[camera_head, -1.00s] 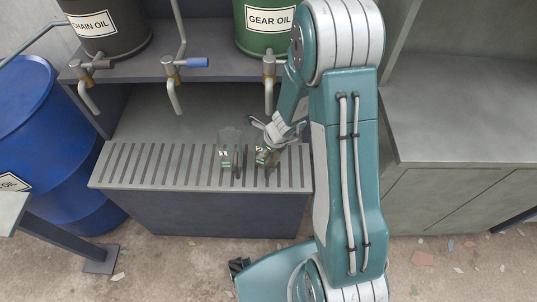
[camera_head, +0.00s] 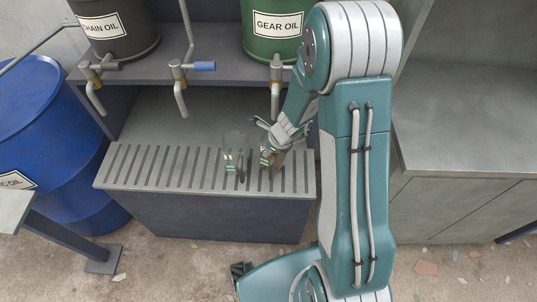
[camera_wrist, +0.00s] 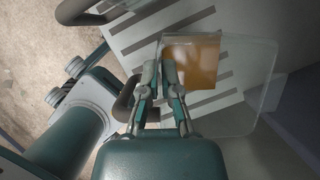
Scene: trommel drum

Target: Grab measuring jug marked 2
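Two clear measuring jugs stand on the slotted drip shelf in the head view, a left jug (camera_head: 231,160) and a right jug (camera_head: 266,157). Their small labels are too small to read, so I cannot tell which is marked 2. My gripper (camera_head: 268,138) is at the right jug, partly covering it. In the wrist view a clear jug (camera_wrist: 245,85) with an amber patch lies just beyond my gripper (camera_wrist: 160,68). A dark curved handle (camera_wrist: 126,98) passes behind the left finger. The fingertips are close together with a narrow gap; what lies between them is unclear.
The drip shelf (camera_head: 120,180) sits below several taps, including a blue-handled one (camera_head: 192,67). Above are a dark chain oil drum (camera_head: 130,40) and a green gear oil drum (camera_head: 270,45). A blue barrel (camera_head: 45,130) stands left, a grey cabinet (camera_head: 460,130) right.

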